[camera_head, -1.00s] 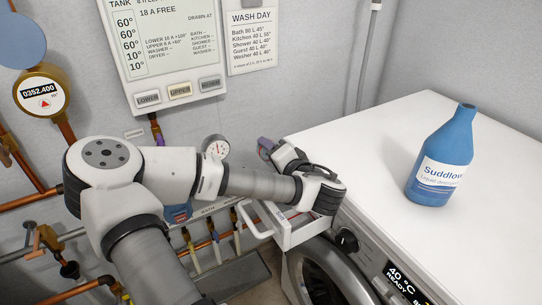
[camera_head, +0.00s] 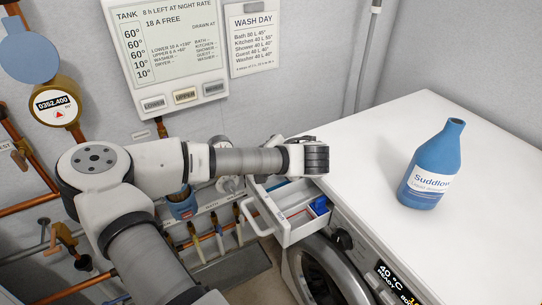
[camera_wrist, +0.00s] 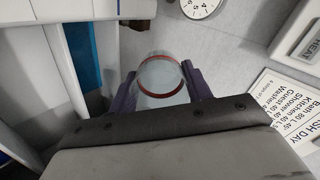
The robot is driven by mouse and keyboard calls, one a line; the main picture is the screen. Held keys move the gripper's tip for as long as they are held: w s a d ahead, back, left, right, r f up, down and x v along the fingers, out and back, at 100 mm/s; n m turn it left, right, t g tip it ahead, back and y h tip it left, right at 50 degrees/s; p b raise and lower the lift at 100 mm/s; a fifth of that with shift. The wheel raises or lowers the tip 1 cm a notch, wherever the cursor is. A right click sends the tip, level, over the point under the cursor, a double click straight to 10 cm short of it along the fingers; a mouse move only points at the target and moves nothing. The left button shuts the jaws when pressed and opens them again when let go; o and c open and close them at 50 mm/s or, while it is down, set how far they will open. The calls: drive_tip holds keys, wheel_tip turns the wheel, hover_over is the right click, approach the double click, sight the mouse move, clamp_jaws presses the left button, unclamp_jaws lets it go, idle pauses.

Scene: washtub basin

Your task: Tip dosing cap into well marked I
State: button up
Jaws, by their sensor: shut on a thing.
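My gripper (camera_wrist: 160,84) is shut on the dosing cap (camera_wrist: 161,93), a clear round cup with a red ring, between its two purple fingers. In the head view my wrist hides the cap, and I cannot tell what is in it. The washer's white detergent drawer (camera_head: 303,232) is pulled open just below my wrist. Its wells show in part, with a blue piece (camera_head: 320,205) at the right. In the wrist view the drawer (camera_wrist: 40,75) lies to the left of the cap, with a blue strip (camera_wrist: 82,48). No well mark is legible.
A blue Suddlow bottle (camera_head: 433,165) stands open on the white washer top (camera_head: 365,150). A round gauge (camera_head: 229,184), pipes and valves line the wall behind my arm. A wall panel (camera_head: 165,55) and wash-day notice (camera_head: 250,40) hang above. The washer top's middle is clear.

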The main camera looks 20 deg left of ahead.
drive_tip(key=p, duration=0.3)
drive_tip(key=shift+r+g+h, duration=0.3)
drive_tip(key=shift+r+h, duration=0.05)
drive_tip(key=shift+h, duration=0.05)
drive_tip(key=g+h+p, duration=0.1)
drive_tip(key=p, duration=0.4)
drive_tip(key=shift+f, duration=0.3)
drive_tip(key=shift+w+a+r+g+h+p, duration=0.15)
drive_tip(key=shift+r+g+h+p, duration=0.35)
drive_tip(key=shift+p, duration=0.7)
wheel_tip(320, 180, up, 3)
drive_tip(key=g+h+p, duration=0.1)
drive_tip(key=h+p, duration=0.1)
drive_tip(key=p, duration=0.2)
drive_tip(key=shift+p, duration=0.4)
drive_tip(key=shift+r+g+h, duration=0.45)
drive_tip(key=shift+g+h, duration=0.15)
drive_tip(key=shift+d, duration=0.2)
drive_tip(key=shift+s, duration=0.3)
